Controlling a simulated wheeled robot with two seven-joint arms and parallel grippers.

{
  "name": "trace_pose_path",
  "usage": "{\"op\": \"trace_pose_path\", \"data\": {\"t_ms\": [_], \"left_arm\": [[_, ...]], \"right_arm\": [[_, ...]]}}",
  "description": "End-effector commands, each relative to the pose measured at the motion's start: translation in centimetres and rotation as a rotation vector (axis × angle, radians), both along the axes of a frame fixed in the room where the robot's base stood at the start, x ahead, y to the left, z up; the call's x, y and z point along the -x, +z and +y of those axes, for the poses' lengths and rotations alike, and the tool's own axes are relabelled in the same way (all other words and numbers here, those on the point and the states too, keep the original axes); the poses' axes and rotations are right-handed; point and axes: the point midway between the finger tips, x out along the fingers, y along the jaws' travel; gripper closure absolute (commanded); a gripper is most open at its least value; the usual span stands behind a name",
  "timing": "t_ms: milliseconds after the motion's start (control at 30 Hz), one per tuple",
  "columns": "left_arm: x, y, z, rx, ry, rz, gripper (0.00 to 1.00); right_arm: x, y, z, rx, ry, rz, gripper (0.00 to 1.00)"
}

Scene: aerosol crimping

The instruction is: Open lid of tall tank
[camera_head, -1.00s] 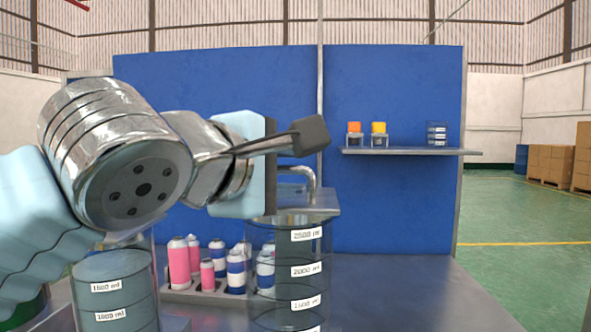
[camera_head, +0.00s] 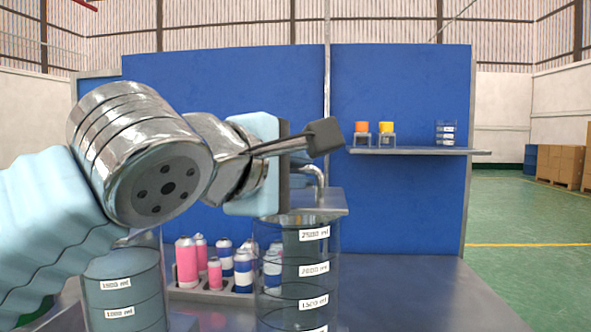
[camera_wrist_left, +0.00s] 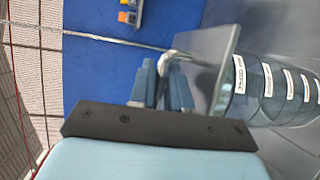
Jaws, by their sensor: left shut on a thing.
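The tall tank (camera_head: 318,285) is a clear cylinder with white volume labels, standing at the middle of the bench in the head view. Its lid (camera_head: 330,202) is a flat grey plate with a bent metal handle (camera_head: 318,174). My left gripper (camera_head: 300,174) is shut on the handle, its fingers partly hidden behind the gripper body. In the left wrist view the blue fingers (camera_wrist_left: 161,88) are at the handle (camera_wrist_left: 168,62), beside the lid (camera_wrist_left: 228,62) and the tank (camera_wrist_left: 270,92). The lid is at the tank's top; I cannot tell whether there is a gap.
A shorter labelled tank (camera_head: 122,290) stands at the left under my arm. Pink and blue bottles (camera_head: 187,263) stand in a rack (camera_head: 190,294) behind. A wall shelf (camera_head: 420,151) holds orange and yellow pieces and a clear container. The bench (camera_head: 410,290) is clear at the right.

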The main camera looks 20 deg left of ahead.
Motion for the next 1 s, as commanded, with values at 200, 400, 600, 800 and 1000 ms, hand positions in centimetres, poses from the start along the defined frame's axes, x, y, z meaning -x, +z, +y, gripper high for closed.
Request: {"op": "trace_pose_path", "data": {"t_ms": [200, 400, 600, 800, 1000], "left_arm": [[-0.2, 0.4, 0.0, -0.001, -0.002, 0.001, 1.00], [-0.8, 1.6, 0.1, 0.000, -0.002, 0.000, 1.00], [-1.9, 3.2, 0.3, 0.023, -0.004, 0.065, 1.00], [-2.8, 4.0, 0.7, 0.054, -0.001, 0.183, 1.00], [-3.4, 4.5, 0.9, 0.075, -0.001, 0.257, 1.00]], "right_arm": [[0.0, 0.0, 0.0, 0.000, 0.000, 0.000, 1.00], [0.0, 0.0, 0.0, 0.000, 0.000, 0.000, 1.00], [0.0, 0.0, 0.0, 0.000, 0.000, 0.000, 1.00], [0.0, 0.0, 0.0, 0.000, 0.000, 0.000, 1.00], [0.0, 0.0, 0.0, 0.000, 0.000, 0.000, 1.00]]}}
